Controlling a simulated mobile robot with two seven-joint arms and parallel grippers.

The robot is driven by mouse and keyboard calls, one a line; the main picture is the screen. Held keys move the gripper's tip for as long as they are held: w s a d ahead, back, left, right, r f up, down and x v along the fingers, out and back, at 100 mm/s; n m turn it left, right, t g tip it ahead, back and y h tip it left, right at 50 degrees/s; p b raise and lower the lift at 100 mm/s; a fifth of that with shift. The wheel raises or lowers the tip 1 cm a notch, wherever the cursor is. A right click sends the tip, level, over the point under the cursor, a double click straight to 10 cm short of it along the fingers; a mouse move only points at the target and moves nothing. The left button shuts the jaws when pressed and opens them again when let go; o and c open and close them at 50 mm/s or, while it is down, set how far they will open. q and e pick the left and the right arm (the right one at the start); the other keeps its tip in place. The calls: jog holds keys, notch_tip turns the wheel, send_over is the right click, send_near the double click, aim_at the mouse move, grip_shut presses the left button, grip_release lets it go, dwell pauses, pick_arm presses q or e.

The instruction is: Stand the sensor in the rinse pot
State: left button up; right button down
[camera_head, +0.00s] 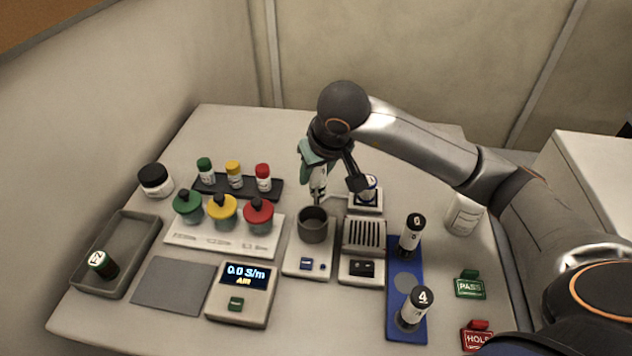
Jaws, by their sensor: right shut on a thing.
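The sensor (318,183), with a teal upper part and a pale lower end, is held roughly upright by my right gripper (322,168). The gripper is shut on it, and its dark fingers partly hide it. The sensor's lower end shows just behind and above the rim of a dark grey round pot (313,232), apparently the rinse pot, on a white base with a blue button. I cannot tell whether the tip is inside the rim. The meter (240,292) reads 0.0 S/m and AIR. My left gripper is not in view.
Left of the pot are a rack with green, yellow and red lidded cups (222,213) and small bottles (234,175) behind. Right are a slotted unit (363,250), a blue holder (407,330) with numbered cylinders, and a white bottle (463,215). A grey tray (146,238) stands left.

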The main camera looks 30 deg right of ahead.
aim_at(316, 185)
jog(key=shift+w+d+f, duration=0.3)
jog(key=shift+w+f, duration=0.15)
jog(key=shift+f, duration=0.15)
jog(key=shift+w+d+f+p, duration=0.15)
jog(key=shift+w+f+p, duration=0.05)
jog(key=shift+f, duration=0.85)
jog(key=shift+w+d+f+p, duration=0.1)
jog(key=shift+w+f+p, duration=0.1)
jog(key=shift+f, duration=0.8)
jog(key=shift+f, duration=0.15)
jog(key=c, duration=0.5)
grip_release()
jog(key=shift+s, duration=0.1)
